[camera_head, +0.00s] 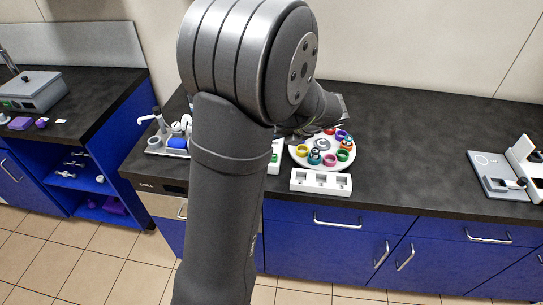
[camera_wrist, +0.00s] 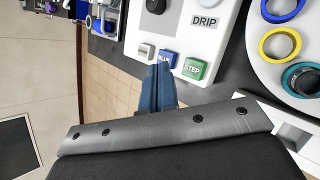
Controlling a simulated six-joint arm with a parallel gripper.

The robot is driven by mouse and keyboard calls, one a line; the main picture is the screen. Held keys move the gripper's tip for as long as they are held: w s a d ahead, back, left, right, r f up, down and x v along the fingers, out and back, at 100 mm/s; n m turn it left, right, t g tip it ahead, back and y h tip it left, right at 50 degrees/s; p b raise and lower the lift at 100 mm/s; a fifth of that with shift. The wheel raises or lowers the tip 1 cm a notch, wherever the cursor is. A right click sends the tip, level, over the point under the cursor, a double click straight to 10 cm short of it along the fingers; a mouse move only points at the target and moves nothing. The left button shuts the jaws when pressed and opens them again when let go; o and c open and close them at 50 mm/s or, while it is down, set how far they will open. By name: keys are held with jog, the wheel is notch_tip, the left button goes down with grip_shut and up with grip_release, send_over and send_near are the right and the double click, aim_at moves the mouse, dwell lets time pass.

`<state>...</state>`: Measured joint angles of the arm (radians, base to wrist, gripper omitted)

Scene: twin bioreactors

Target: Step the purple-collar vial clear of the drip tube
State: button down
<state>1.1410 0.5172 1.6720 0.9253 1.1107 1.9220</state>
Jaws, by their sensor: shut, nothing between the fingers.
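A white round carousel (camera_head: 321,164) holds several coloured collars. A blue-purple collar (camera_head: 341,134) sits at its back right and a magenta collar (camera_head: 330,160) at its front; I cannot tell which is the purple one. The drip tube is not clearly visible. In the wrist view, a white control panel (camera_wrist: 183,35) marked DRIP has a green STEP button (camera_wrist: 194,69), a blue button (camera_wrist: 167,58) and a grey button (camera_wrist: 145,52). My gripper (camera_wrist: 160,68) is shut and empty, its tips over the panel's near edge by the blue button, left of STEP. Contact cannot be told.
A white block with square wells (camera_head: 321,182) stands in front of the carousel. A white and grey device (camera_head: 500,175) stands at the far right, with clear dark counter (camera_head: 415,150) between. Bottles and a rack (camera_head: 163,140) stand left of my arm, which hides much of the middle.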

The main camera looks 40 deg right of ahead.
dwell(0.7)
notch_tip(320, 180, up, 4)
jog(key=shift+f, duration=0.1)
jog(key=shift+f, duration=4.45)
jog(key=shift+f, duration=0.15)
jog(key=shift+f, duration=0.25)
